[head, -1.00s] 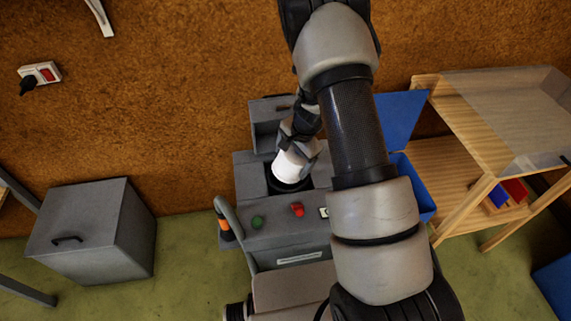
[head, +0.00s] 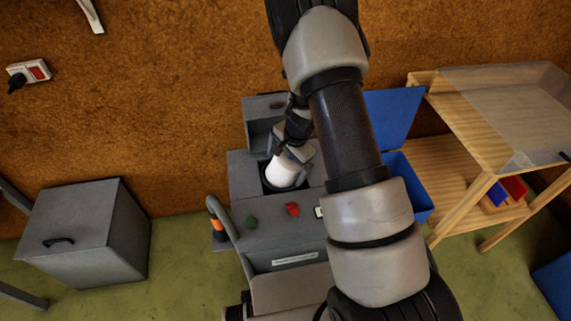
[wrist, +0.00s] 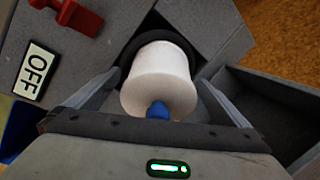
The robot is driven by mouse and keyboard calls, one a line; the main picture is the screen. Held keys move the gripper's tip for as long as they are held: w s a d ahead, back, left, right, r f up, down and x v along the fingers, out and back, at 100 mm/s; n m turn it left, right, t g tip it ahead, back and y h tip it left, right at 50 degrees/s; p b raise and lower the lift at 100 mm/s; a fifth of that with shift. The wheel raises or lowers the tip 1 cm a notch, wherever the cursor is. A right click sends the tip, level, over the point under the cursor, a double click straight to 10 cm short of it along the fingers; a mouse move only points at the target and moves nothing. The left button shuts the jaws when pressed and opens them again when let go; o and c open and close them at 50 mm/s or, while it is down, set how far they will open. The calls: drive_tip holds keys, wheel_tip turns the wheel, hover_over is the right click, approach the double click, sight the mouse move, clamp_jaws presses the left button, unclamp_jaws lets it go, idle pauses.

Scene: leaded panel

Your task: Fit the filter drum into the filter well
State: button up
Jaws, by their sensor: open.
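The white filter drum (head: 283,171) stands in the mouth of the dark round filter well (head: 267,184) on the grey machine. In the wrist view the drum (wrist: 160,75) has a blue knob on its near end, and the well's dark rim (wrist: 126,58) shows around its far end. Most of the drum still shows above the rim; how deep its lower end sits is hidden. My gripper (wrist: 155,95) is open, with one finger on each side of the drum and gaps visible between. In the head view my gripper (head: 290,150) is at the drum, partly covered by my arm.
The machine front has a green button (head: 251,222), a red switch (head: 292,209) and, in the wrist view, an OFF label (wrist: 35,70). A blue bin (head: 408,180) and wooden shelf (head: 440,160) stand right. A grey lidded box (head: 85,230) stands left on the floor.

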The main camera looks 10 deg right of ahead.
drive_tip(key=s+a+r+n+t+y+p, duration=0.1)
drive_tip(key=s+r+n+p, duration=0.35)
drive_tip(key=r, duration=1.25)
drive_tip(key=s+a+r+n, duration=0.1)
drive_tip(key=s+r, duration=0.7)
drive_tip(key=r, duration=0.9)
drive_tip(key=s+d+r+n+t+h, duration=0.2)
drive_tip(key=s+r+n, duration=0.4)
drive_tip(key=s, duration=0.8)
wheel_tip(320, 180, up, 2)
drive_tip(key=shift+s+d+r+h, duration=0.15)
drive_tip(key=shift+s+d+h, duration=0.2)
drive_tip(key=shift+d, duration=0.3)
